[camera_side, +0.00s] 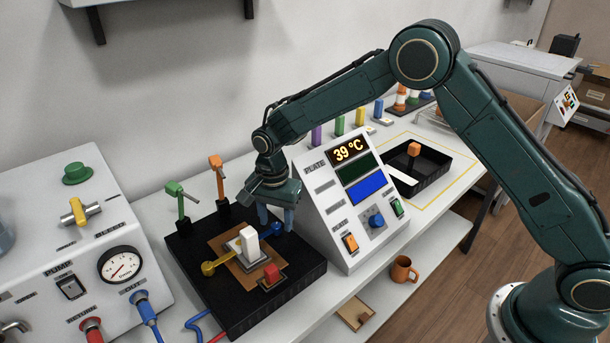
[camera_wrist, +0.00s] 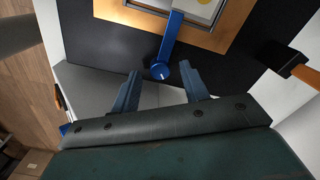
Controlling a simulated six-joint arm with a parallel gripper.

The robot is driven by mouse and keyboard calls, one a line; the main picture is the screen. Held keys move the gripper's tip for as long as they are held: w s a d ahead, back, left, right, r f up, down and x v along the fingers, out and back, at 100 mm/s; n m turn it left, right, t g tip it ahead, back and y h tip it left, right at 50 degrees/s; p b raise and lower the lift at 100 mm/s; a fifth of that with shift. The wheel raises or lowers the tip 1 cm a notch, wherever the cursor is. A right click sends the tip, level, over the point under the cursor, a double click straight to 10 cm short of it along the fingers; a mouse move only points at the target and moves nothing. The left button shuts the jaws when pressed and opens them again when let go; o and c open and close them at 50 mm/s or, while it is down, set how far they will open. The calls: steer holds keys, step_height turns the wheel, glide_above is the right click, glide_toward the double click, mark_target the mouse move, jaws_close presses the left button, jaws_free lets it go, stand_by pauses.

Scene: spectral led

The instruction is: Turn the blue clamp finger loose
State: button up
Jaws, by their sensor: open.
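The blue clamp finger (camera_wrist: 172,38) lies flat in the wrist view. Its round pivot (camera_wrist: 161,71) with a white mark sits on the black base, and its arm reaches over the copper-coloured plate (camera_wrist: 205,38). In the side view the blue clamp finger (camera_side: 273,229) is partly hidden by my gripper. My gripper (camera_side: 276,222) is open above the black base (camera_side: 200,262). In the wrist view the fingertips of my gripper (camera_wrist: 160,68) appear on either side of the pivot, with gaps visible. Contact cannot be told.
Green (camera_side: 180,198) and orange (camera_side: 217,176) clamps stand upright behind. The sloped console (camera_side: 325,215) stands close right of my gripper.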

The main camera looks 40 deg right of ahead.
steer(key=shift+f, duration=0.6)
steer(key=shift+c, duration=0.5)
jaws_close()
steer(key=shift+n, duration=2.3)
steer(key=shift+o, duration=0.5)
jaws_free()
